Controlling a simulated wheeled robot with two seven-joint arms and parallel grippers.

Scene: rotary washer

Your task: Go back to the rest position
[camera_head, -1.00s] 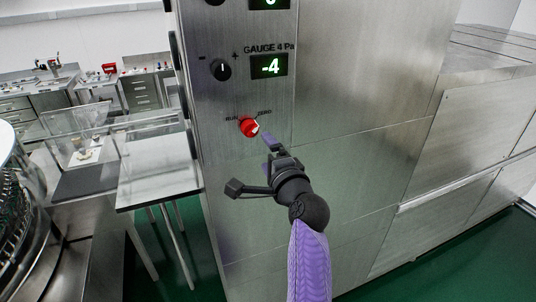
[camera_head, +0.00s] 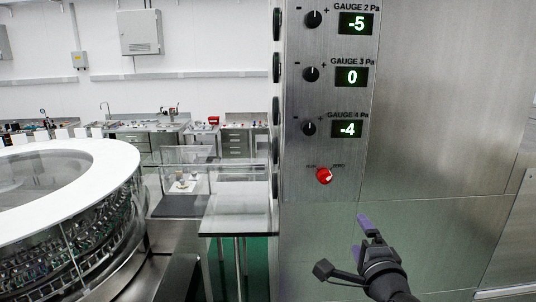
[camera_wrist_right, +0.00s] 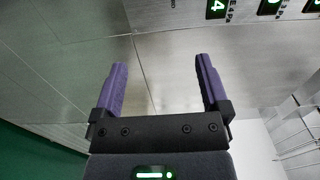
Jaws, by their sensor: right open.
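My right gripper (camera_head: 364,232) is in front of the steel cabinet, below and to the right of the red knob (camera_head: 324,176), apart from it. In the right wrist view the right gripper (camera_wrist_right: 160,82) has its two purple fingers spread wide with nothing between them. The steel panel fills the space beyond the fingers. My left gripper is in neither view.
The steel control panel (camera_head: 300,225) carries black dials and green displays, with gauge 4 (camera_head: 347,128) reading -4. The round washer (camera_head: 70,215) stands at the left. A steel table (camera_head: 238,224) stands between them. Benches line the back wall.

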